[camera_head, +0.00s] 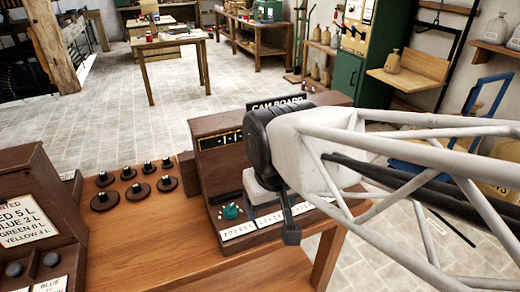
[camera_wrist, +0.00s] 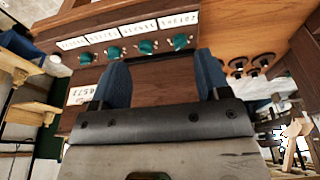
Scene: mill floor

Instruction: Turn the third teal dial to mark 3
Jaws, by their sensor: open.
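The brown wooden cam board (camera_head: 222,165) stands on the bench. In the wrist view, several teal dials run in a row beneath white label plates. Counted from the head view's left, the third teal dial (camera_wrist: 114,52) is second from the left in the wrist view. The end dial (camera_wrist: 181,41) also shows in the head view (camera_head: 231,212); my gripper and arm hide the others there. Dial marks are too small to read. My gripper (camera_wrist: 162,62) is open, its blue fingers apart and empty, over the board and apart from the dials.
Several black knobs (camera_head: 135,188) stand on the wooden bench (camera_head: 150,240) left of the board. A dark wooden box (camera_head: 40,215) with printed sheets stands at far left. A table (camera_head: 165,43) and a green cabinet (camera_head: 345,75) stand farther back, with open tiled floor between.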

